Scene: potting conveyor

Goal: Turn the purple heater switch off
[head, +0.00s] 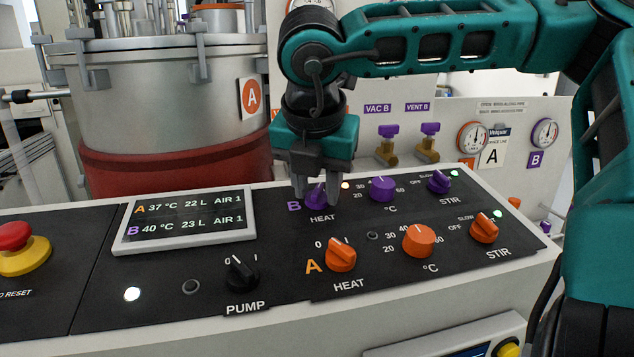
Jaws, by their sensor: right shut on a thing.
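The purple heater switch (317,199) is the knob above the HEAT label in the B row of the black control panel (200,290). My right gripper (316,193) reaches down from above with a finger on each side of the knob and is shut on it. The fingers hide much of the knob and its position marks, so I cannot tell which way it points. A small lamp (345,185) to its right glows warm. My left gripper is not in view.
The purple temperature knob (382,189) and purple stir knob (439,182) stand to the right. The orange heat knob (341,256) and black pump knob (242,274) are nearer the front. A display (187,220) lies to the left. A steel vessel (165,90) stands behind.

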